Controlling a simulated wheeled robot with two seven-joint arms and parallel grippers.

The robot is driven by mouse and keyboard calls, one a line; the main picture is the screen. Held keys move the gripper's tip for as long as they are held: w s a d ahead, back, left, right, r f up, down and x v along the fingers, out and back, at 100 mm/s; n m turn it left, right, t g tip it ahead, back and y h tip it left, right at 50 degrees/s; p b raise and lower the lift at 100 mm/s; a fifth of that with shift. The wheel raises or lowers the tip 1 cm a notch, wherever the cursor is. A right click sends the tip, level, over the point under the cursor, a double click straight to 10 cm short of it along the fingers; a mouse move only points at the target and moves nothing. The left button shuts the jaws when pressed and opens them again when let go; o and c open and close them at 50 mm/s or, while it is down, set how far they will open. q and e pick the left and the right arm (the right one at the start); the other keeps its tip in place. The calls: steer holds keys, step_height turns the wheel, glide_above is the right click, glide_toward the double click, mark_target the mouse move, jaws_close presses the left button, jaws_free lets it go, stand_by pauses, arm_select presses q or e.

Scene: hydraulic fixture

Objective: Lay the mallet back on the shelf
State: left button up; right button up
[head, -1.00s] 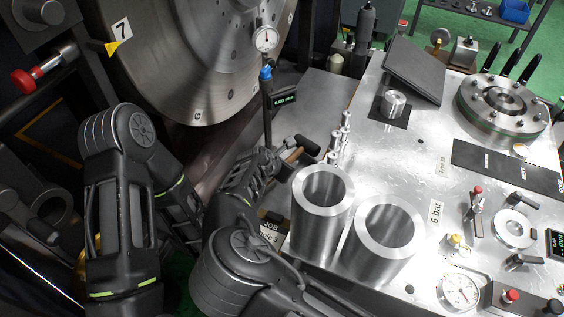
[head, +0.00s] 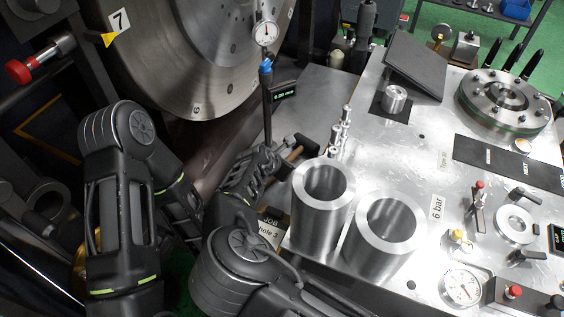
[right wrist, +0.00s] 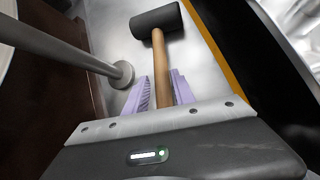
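The mallet (right wrist: 157,22) has a black head and a wooden handle. In the right wrist view its handle runs between the pale purple fingers of my right gripper (right wrist: 160,92), which sit close on both sides of it. The head lies beyond the fingertips, over a grey metal surface; whether it touches that surface is hard to tell. In the head view the mallet (head: 297,153) shows beside the dial stand, left of the small metal pins, with my right gripper (head: 268,160) at its handle end. The grey shelf (head: 318,100) extends behind it. My left gripper is not visible.
The dial gauge (head: 265,32) stands on a post (head: 267,95) close to the mallet; the post's round foot (right wrist: 122,74) is near the left finger. Two steel cylinders (head: 322,215) (head: 385,262) stand to the right. The large disc (head: 200,60) is behind. The shelf is bare farther back.

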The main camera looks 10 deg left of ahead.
steer(key=o, duration=0.3)
steer(key=shift+s+f, duration=0.1)
steer(key=v, duration=0.8)
stand_by(1.2)
